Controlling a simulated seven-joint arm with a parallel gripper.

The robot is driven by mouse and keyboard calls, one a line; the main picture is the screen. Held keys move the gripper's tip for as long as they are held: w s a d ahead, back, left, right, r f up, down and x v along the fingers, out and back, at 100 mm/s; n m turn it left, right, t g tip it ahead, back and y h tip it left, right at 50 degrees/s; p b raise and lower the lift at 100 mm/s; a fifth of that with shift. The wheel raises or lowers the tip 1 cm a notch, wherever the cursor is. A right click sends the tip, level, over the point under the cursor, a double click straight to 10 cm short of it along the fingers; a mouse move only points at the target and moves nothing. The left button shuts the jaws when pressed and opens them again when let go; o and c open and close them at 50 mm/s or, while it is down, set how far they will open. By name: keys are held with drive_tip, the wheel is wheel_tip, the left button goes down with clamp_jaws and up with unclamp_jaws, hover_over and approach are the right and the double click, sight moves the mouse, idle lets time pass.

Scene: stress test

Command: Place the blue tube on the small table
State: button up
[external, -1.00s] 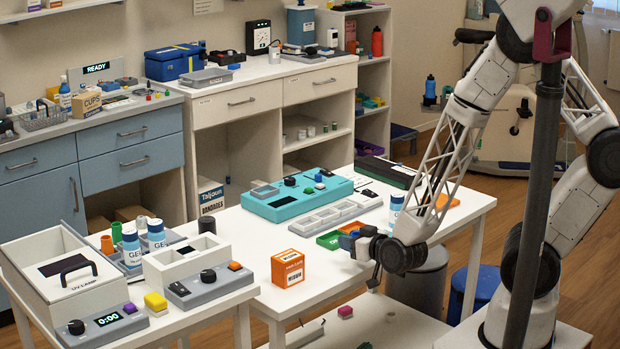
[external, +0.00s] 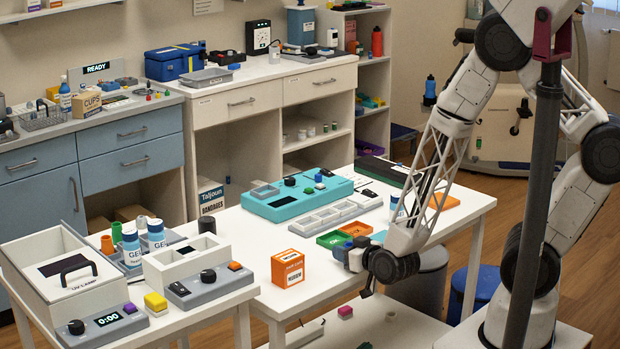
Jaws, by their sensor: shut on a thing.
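My gripper (external: 367,289) hangs fingers down in the external view, at the front edge of the long white table (external: 245,228), right of the orange box. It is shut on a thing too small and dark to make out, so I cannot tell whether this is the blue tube. Blue shows at the green and orange trays behind my wrist, but its shape is unclear. A smaller white table (external: 222,297) stands at the front left. A low white surface (external: 405,328) lies below my gripper, with a pink block (external: 345,312) on it.
An orange box (external: 288,268) stands left of my gripper. Green (external: 333,239) and orange (external: 357,229) trays and a teal device (external: 290,200) are behind it. The smaller table holds a UV lamp case (external: 62,273) and control boxes. A grey bin (external: 430,280) is at right.

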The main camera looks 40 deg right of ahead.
drive_tip(key=o, duration=1)
drive_tip(key=shift+c, duration=0.2)
drive_tip(key=s+r, duration=0.1)
drive_tip(key=s, duration=0.6)
drive_tip(key=shift+s+r, duration=0.2)
drive_tip(key=shift+s, duration=0.1)
drive_tip(key=shift+d, duration=0.1)
